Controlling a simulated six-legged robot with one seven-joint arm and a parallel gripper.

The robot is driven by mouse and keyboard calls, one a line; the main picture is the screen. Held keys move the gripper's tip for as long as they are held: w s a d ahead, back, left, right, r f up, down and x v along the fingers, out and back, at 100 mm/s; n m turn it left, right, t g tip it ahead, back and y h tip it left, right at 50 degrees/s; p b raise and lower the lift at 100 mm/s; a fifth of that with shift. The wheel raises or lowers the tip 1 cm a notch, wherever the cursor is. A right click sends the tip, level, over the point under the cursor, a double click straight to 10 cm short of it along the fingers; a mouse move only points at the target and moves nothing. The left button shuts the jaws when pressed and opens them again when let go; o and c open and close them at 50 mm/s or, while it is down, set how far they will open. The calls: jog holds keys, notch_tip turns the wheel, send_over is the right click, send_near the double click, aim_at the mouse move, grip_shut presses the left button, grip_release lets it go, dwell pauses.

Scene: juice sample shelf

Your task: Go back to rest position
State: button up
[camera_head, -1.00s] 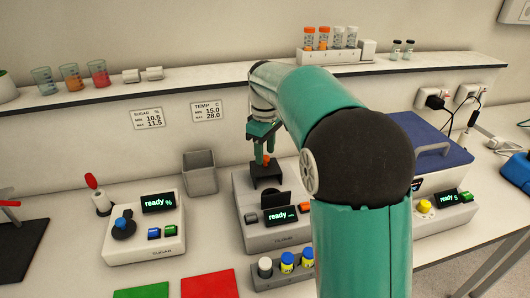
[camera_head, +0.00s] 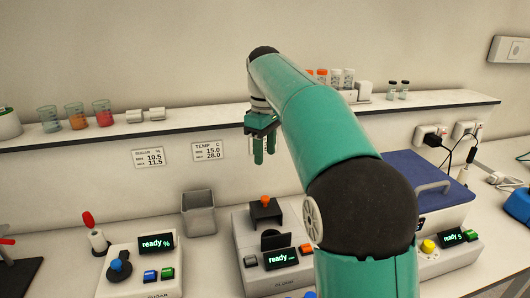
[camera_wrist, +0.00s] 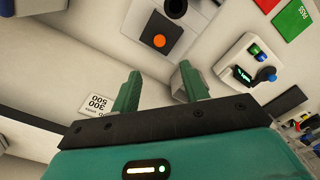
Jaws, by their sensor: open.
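My gripper (camera_head: 264,158) points down, open and empty, in front of the wall above the middle instrument (camera_head: 270,251). Its two green fingers stand apart in the wrist view (camera_wrist: 160,88), with nothing between them. An orange cap (camera_head: 265,201) shows in the black holder (camera_head: 266,213) on that instrument, below and apart from the fingers. The orange cap also shows in the wrist view (camera_wrist: 159,40). My arm hides part of the shelf and of the bench on the right.
A grey bin (camera_head: 198,213) and the sugar meter (camera_head: 140,266) stand left of the middle instrument. A blue-lidded box (camera_head: 416,180) is at the right. The wall shelf (camera_head: 190,129) carries beakers and capped tubes near my arm. The air left of my gripper is clear.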

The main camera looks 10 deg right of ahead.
jog(key=s+m+t, duration=0.3)
jog(key=s+m, duration=0.1)
jog(key=s, duration=1)
jog(key=s+f+m+t, duration=0.1)
jog(key=s+f+m, duration=0.1)
jog(key=s+f, duration=0.3)
jog(key=s+f+m+t, duration=0.1)
jog(key=s+f+m, duration=0.2)
jog(key=s+f, duration=0.3)
jog(key=s, duration=0.4)
jog(key=shift+s+a+t, duration=0.25)
jog(key=shift+s+t, duration=0.05)
jog(key=shift+s, duration=0.05)
